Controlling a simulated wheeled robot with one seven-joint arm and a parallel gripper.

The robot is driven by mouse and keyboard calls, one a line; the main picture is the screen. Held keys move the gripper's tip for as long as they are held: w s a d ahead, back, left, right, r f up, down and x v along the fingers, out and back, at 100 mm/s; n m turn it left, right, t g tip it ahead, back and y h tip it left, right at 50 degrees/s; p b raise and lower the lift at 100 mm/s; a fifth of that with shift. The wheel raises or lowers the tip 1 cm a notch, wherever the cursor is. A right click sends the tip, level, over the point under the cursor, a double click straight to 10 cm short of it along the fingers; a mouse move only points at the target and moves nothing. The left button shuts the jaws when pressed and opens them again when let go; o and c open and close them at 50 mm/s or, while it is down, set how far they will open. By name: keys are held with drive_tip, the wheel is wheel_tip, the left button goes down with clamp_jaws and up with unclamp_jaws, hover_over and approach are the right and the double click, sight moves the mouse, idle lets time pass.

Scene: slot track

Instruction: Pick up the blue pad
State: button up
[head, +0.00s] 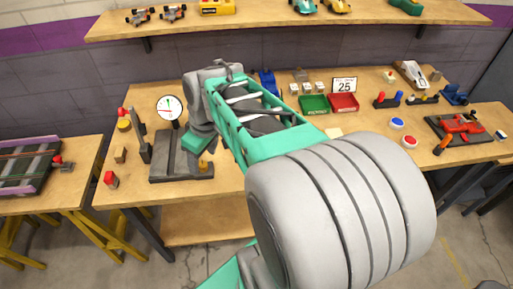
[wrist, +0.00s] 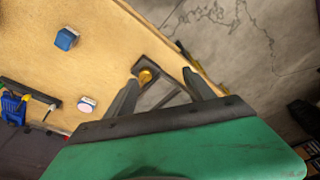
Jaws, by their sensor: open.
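A small block with a blue top (wrist: 66,39), which looks like the blue pad, lies on the wooden table in the upper left of the wrist view. A second small block with a pale pinkish top and blue sides (wrist: 86,104) lies below it there. In the head view I cannot make out either block; my arm covers much of the middle of the table.
A dark fixture (head: 170,165) with a round gauge (head: 169,107) stands left of my arm. Green (head: 314,104) and red (head: 343,103) trays sit behind. Blue (head: 397,124) and red (head: 410,141) round buttons are at the right. The table edge and floor show in the wrist view.

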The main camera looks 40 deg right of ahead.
drive_tip(key=s+d+f+n+y+p, duration=0.1)
drive_tip(key=d+f+n, duration=0.2)
drive_tip(key=d, duration=0.8)
drive_tip(key=s+d+f+n+y, duration=0.2)
drive_tip(key=d+f+n, duration=0.2)
drive_tip(key=d, duration=0.8)
drive_tip(key=shift+t, duration=0.3)
drive_tip(key=x, duration=0.2)
drive_tip(key=p+x, duration=0.1)
drive_tip(key=x, duration=0.2)
drive_tip(key=p+x, duration=0.1)
drive_tip(key=x, duration=0.1)
drive_tip(key=shift+w+f, duration=0.15)
drive_tip(key=shift+w, duration=0.3)
clamp_jaws()
